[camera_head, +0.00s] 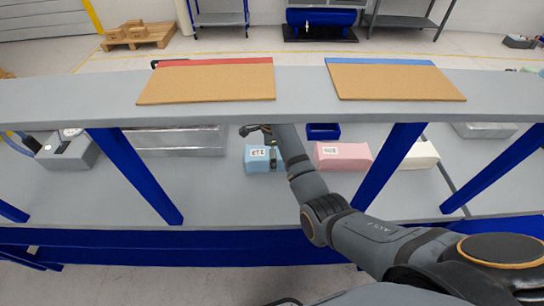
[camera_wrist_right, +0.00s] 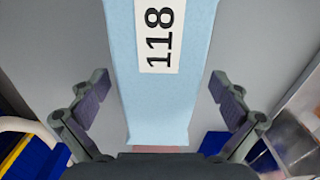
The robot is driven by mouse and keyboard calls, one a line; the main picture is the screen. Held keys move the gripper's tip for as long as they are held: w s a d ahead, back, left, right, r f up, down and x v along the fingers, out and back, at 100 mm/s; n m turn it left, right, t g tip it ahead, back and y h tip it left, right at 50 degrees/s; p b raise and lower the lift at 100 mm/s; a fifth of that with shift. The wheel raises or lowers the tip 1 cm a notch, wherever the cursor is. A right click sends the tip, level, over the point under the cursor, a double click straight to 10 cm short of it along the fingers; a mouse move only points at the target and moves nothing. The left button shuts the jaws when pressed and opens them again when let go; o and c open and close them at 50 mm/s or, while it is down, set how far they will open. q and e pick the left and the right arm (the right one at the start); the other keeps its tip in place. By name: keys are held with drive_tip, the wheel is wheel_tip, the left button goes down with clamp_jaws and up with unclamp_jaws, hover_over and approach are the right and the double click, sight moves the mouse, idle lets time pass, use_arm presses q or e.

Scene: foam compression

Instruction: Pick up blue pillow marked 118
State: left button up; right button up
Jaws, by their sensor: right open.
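The blue pillow (camera_head: 251,166) lies on the lower grey shelf, partly hidden by my right arm. In the right wrist view the pillow (camera_wrist_right: 160,105) has a white label reading 118. My right gripper (camera_wrist_right: 159,84) is open, with one finger on each side of the pillow and a visible gap to both of its long edges. In the head view my right gripper (camera_head: 264,136) is at the pillow, partly hidden by the wrist. I do not make out my left gripper.
A pink block (camera_head: 343,157) and a cream block (camera_head: 421,155) lie to the right, with a blue bin (camera_head: 323,131) behind. The upper shelf (camera_head: 300,82) holds two brown boards. Blue posts (camera_head: 137,176) flank the lower shelf, whose front left is clear.

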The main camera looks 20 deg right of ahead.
drive_tip(key=shift+s+r, duration=0.1)
drive_tip(key=c, duration=0.8)
wheel_tip(320, 180, up, 4)
drive_tip(key=shift+b, duration=0.55)
wheel_tip(320, 180, up, 6)
drive_tip(key=p, duration=0.4)
drive_tip(key=shift+r+p, duration=0.1)
drive_tip(key=shift+p, duration=0.2)
